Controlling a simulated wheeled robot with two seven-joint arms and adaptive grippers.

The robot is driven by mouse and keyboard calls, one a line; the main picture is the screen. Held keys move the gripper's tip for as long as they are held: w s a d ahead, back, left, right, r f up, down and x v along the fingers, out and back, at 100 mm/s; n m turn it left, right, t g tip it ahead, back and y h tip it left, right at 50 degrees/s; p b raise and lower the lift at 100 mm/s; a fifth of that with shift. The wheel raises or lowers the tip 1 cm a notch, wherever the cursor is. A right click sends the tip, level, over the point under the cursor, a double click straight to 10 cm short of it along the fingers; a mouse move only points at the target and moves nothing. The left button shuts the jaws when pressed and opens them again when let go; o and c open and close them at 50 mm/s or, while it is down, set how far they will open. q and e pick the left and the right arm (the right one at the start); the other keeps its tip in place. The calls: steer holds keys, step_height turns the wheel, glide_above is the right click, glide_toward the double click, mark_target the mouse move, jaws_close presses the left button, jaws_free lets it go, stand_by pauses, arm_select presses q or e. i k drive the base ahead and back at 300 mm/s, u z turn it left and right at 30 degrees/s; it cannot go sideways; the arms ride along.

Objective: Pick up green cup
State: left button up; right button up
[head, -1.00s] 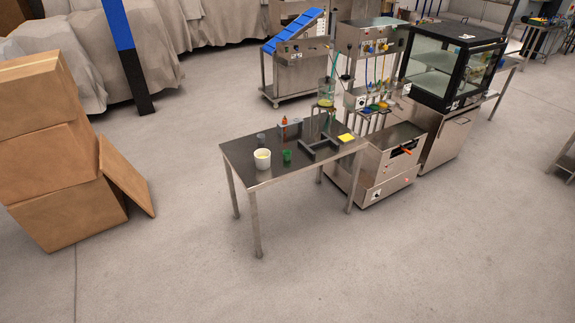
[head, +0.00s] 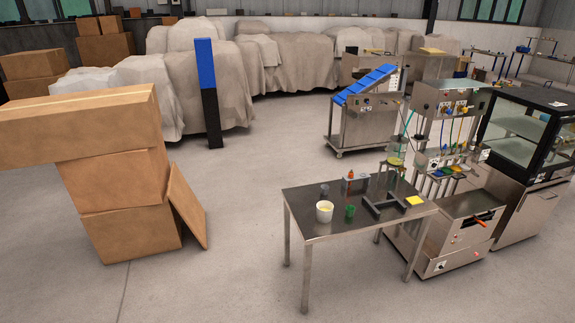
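The green cup (head: 350,211) stands upright on the steel table (head: 310,228), near its front edge. A larger white tub (head: 324,211) with something yellowish inside stands just left of it. A grey cup (head: 324,190) is behind the tub. Neither of my grippers is in the head view.
A dark frame (head: 385,207) and a yellow pad (head: 414,200) lie on the table's right part. Steel machines (head: 450,225) stand against its right side. Stacked cardboard boxes (head: 120,175) are at the left. The floor (head: 225,265) between boxes and table is clear.

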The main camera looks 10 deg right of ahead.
mark_target(350, 212)
steer(key=u, duration=0.6)
steer(key=i, duration=3.05)
steer(key=z, duration=1.6)
steer(key=i, duration=0.75)
steer(key=z, duration=0.85)
